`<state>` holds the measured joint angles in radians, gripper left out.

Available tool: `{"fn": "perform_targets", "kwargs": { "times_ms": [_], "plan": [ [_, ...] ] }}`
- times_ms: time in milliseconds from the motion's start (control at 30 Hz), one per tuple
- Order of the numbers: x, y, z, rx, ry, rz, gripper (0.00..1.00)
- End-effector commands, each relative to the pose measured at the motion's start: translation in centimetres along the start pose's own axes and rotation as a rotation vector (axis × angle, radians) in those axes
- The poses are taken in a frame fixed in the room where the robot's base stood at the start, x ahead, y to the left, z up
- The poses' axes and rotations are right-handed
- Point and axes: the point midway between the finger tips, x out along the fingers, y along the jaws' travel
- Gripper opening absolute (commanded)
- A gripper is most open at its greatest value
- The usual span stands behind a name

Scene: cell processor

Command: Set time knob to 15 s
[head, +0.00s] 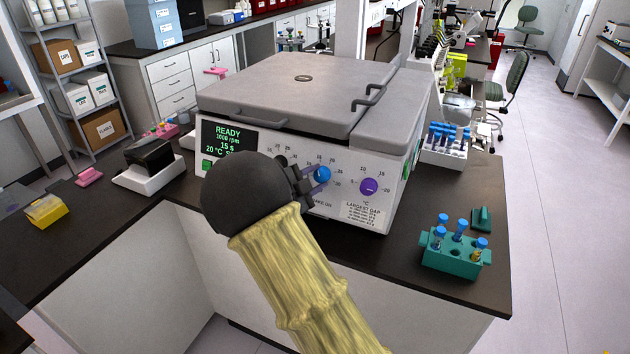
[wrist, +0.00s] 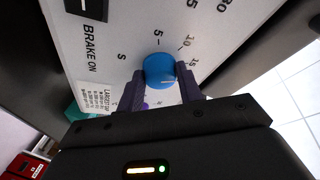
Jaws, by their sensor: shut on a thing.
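The time knob, a round blue knob (head: 323,174), is on the white front panel of a grey-lidded machine (head: 385,150). My gripper (head: 314,178) is shut on it, one purple finger on each side. The wrist view also shows the blue knob (wrist: 160,67) between the fingers (wrist: 162,82), with scale marks around it and a short light line on its face. The display (head: 229,140) reads READY, 1000 rpm, 15 s and 20 °C; its lower right is hidden by my arm. A purple knob (head: 369,187) sits to the right, on the °C scale.
A teal rack (head: 455,262) with blue-capped tubes stands on the dark bench right of the machine. A white rack of tubes (head: 443,150) is behind it. A black-and-white device (head: 150,165) stands to the left. A green button (head: 207,165) is below the display.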

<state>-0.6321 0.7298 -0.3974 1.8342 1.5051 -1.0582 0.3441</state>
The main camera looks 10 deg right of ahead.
Motion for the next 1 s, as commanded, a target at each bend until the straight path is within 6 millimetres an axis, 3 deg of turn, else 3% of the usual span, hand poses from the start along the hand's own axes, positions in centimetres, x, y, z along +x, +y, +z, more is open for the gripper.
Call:
{"fn": "perform_targets", "kwargs": {
  "times_ms": [200, 233, 333, 733, 1000],
  "plan": [
    [0.0, 0.0, 0.0, -0.001, 0.0, 0.001, 0.13],
    [0.0, 0.0, 0.0, -0.001, 0.0, 0.001, 0.38],
    [0.0, 0.0, 0.0, -0.001, 0.0, 0.0, 0.57],
    [-0.5, 0.0, 0.1, -0.002, -0.001, -0.001, 0.57],
    [-4.5, 0.1, 0.2, 0.001, -0.004, -0.001, 0.57]
  ]
}}
